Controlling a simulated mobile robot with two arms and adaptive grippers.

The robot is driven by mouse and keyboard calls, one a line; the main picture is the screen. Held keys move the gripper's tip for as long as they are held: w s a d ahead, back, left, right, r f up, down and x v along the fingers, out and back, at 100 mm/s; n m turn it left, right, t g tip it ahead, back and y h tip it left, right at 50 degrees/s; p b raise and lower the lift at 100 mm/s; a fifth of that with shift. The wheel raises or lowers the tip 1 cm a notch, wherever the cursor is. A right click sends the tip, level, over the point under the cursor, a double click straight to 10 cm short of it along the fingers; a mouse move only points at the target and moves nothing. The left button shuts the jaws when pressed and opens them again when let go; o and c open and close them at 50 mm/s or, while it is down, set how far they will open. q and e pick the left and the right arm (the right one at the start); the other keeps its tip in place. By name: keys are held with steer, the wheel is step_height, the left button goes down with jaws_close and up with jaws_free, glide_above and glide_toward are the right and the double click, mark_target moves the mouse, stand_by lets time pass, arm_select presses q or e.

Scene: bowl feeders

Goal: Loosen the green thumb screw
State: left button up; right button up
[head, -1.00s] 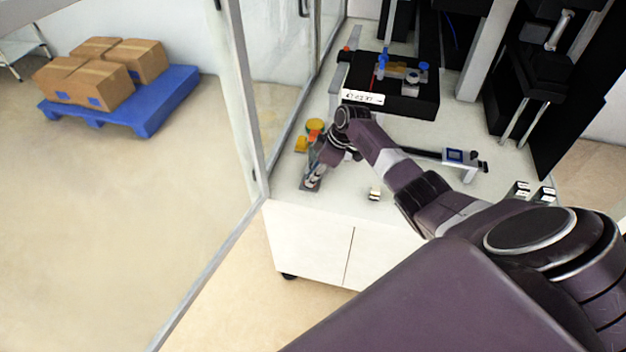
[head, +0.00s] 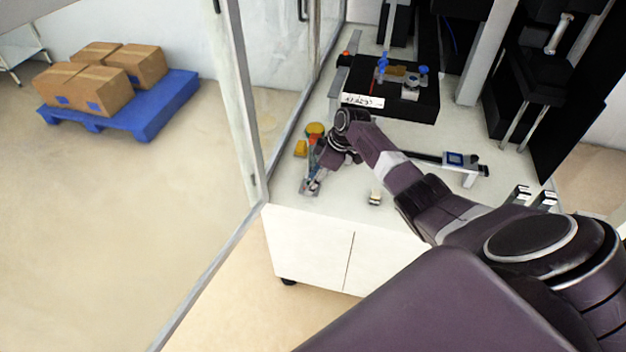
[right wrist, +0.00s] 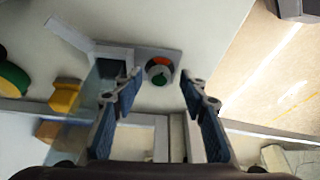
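A small round fitting (right wrist: 160,70) with a green winged piece and an orange-red part sits on a grey plate in the right wrist view. The green piece (right wrist: 160,79) looks like the green thumb screw. My right gripper (right wrist: 160,88) is open, its two blue-padded fingers apart, with the fitting showing in the gap beyond the tips. Nothing is between the pads. In the head view my right gripper (head: 313,182) is over the small grey plate (head: 308,190) near the bench's front left corner; the screw is too small to make out there. My left gripper is out of view.
A black fixture (head: 415,98) with blue knobs stands behind on the bench. A glass panel's post (head: 245,110) rises close to the left.

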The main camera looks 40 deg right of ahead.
steer(key=shift+r, duration=0.1)
steer(key=v, duration=0.8)
steer(key=shift+s, duration=0.1)
stand_by(0.4)
